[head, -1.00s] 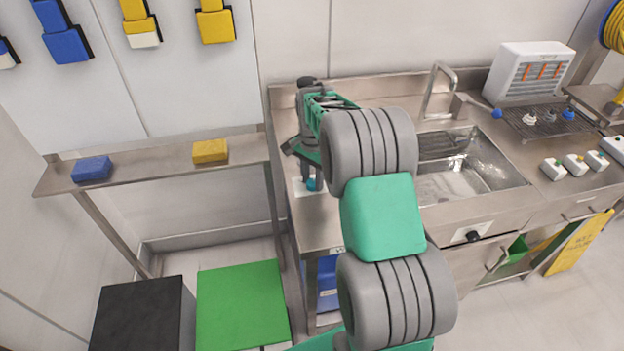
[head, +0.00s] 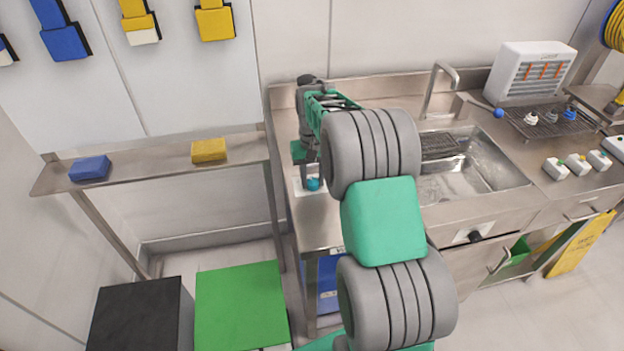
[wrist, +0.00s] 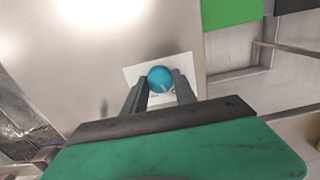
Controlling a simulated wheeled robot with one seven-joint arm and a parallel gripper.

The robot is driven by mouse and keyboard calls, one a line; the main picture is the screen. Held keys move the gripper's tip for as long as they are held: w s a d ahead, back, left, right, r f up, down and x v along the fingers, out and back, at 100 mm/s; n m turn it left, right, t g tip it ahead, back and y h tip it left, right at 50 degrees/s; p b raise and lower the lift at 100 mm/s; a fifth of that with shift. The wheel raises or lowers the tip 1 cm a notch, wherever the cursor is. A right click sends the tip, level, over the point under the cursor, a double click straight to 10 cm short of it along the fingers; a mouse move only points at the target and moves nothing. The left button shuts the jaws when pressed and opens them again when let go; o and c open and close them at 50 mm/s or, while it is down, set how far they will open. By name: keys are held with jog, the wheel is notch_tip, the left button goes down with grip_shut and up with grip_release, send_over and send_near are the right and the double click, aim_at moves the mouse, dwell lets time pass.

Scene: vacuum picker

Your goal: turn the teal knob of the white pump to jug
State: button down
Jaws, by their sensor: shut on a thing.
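The teal knob (wrist: 160,78) is a round teal disc with a pale mark near its lower edge in the wrist view. It sits on a white plate (wrist: 184,66), which I take to be part of the white pump, on the steel counter. My gripper (wrist: 159,84) is shut on the knob, one finger on each side. In the head view the knob (head: 314,184) shows just under my gripper (head: 308,178) at the counter's left end. The lettering of the plate is too small to read, so I cannot tell the knob's setting.
A sink (head: 470,172) lies right of my arm. A white box-shaped unit (head: 531,70) and a dark rack (head: 548,122) stand at the back right. A shelf (head: 140,172) with blue and yellow blocks is on the left. The counter around the plate is mostly clear.

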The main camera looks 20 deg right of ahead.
aim_at(312, 181)
jog(key=shift+r+n, duration=0.1)
jog(key=shift+n, duration=1.4)
jog(key=shift+w, duration=0.1)
jog(key=c, duration=1)
grip_release()
notch_tip(312, 181, up, 7)
jog(key=shift+b, duration=0.6)
jog(key=shift+r, duration=0.4)
